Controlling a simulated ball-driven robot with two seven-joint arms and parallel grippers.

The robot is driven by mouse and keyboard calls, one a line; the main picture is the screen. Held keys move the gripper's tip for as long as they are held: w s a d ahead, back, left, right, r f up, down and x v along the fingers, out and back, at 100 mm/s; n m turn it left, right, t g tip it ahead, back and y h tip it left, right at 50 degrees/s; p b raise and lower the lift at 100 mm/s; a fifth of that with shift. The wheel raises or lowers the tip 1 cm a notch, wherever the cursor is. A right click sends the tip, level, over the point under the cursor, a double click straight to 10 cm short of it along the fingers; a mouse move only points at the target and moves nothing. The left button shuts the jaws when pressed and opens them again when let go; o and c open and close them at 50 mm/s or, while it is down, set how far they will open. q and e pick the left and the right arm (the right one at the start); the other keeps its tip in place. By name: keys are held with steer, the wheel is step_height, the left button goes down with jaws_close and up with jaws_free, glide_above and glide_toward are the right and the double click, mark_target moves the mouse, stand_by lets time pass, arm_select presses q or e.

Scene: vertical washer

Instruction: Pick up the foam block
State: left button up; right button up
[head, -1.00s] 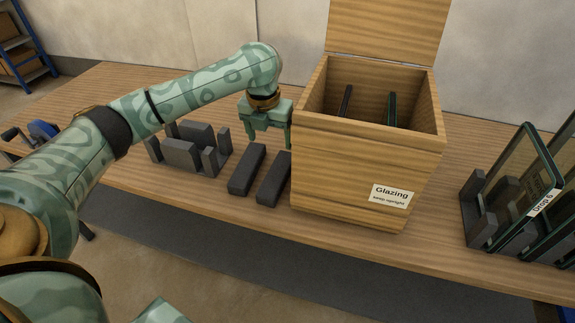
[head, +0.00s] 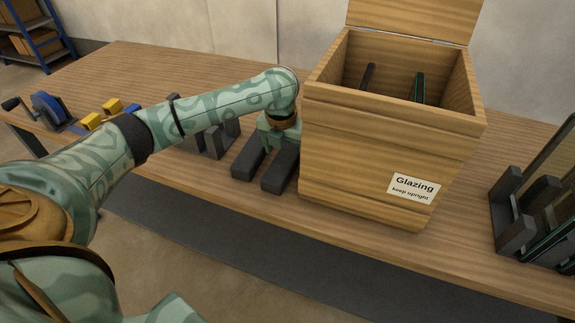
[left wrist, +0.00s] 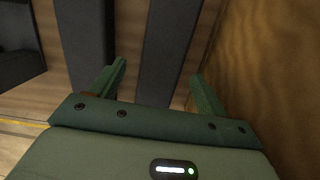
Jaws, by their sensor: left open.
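Two dark grey foam blocks lie side by side on the workbench, left of the wooden crate: a left block (head: 247,163) and a right block (head: 279,174). My left gripper (head: 278,137) is low over the far end of the blocks, and its fingertips are hidden in the head view. In the left wrist view my left gripper (left wrist: 158,75) is open, with the right block (left wrist: 170,45) between its fingers. The left block (left wrist: 86,40) lies outside the left finger. Whether the fingers touch the right block cannot be told. My right gripper is not in view.
The open wooden crate (head: 385,150), labelled Glazing, stands close right of the blocks and holds dark upright pieces. A dark slotted rack (head: 212,142) is behind my left arm. Another rack (head: 512,225) with glass panes is at right. A blue tool (head: 47,108) and yellow items (head: 92,121) lie at left.

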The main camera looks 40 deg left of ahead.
mark_target(286, 157)
arm_select(q)
steer(key=f, duration=0.2)
steer(key=f+b, duration=0.1)
steer(key=shift+w+f, duration=0.2)
steer(key=shift+f, duration=0.2)
steer(key=shift+s+r, duration=0.1)
steer(key=shift+r, duration=0.1)
steer(key=shift+c, duration=0.5)
steer(key=c, duration=0.9)
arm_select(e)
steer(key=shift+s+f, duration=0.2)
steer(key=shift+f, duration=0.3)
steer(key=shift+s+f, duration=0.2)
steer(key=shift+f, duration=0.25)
arm_select(q)
step_height(286, 157, up, 28)
steer(key=p, duration=1.3)
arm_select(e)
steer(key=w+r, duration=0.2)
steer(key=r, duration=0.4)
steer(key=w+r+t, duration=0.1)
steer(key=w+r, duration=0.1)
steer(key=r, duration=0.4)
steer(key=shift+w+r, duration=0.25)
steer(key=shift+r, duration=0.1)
